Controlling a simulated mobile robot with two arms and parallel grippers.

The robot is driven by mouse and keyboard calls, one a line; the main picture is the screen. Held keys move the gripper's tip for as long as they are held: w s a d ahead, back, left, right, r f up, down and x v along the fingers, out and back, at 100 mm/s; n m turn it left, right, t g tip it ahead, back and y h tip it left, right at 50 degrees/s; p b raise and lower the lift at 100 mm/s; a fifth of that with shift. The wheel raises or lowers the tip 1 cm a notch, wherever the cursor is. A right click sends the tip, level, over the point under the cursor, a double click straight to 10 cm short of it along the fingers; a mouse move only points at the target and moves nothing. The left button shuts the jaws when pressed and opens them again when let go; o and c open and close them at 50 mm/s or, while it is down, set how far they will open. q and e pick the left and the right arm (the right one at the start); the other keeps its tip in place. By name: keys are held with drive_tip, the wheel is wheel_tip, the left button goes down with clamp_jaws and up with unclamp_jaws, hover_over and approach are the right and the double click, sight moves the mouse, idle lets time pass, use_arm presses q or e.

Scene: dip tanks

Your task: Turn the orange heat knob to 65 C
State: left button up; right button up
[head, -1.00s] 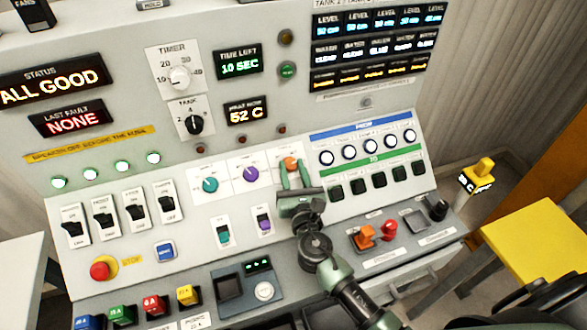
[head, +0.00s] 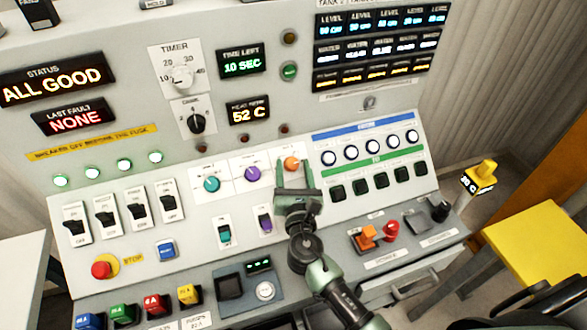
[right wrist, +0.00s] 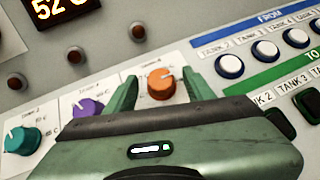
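The orange heat knob (head: 291,163) sits on a white plate on the sloped panel, right of a purple knob and a teal knob. My right gripper (head: 294,174) is open, with one green finger on each side of the orange knob. In the right wrist view, the orange knob (right wrist: 161,83) shows between the fingertips (right wrist: 158,90), with a gap visible on both sides. The scale below this knob is hidden by my gripper, so its setting cannot be read. A display above (head: 248,110) reads 52 C. My left gripper is not in view.
The purple knob (head: 252,173) and teal knob (head: 212,184) are close on the left. Round buttons (head: 370,148) and dark square buttons (head: 381,180) are close on the right. A purple switch (head: 264,219) lies below, left of my gripper.

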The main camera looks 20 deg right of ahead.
drive_tip(key=shift+s+a+f, duration=0.1)
drive_tip(key=shift+s, duration=0.25)
drive_tip(key=b+v, duration=0.1)
drive_tip(key=v, duration=0.6)
drive_tip(key=shift+s, duration=0.15)
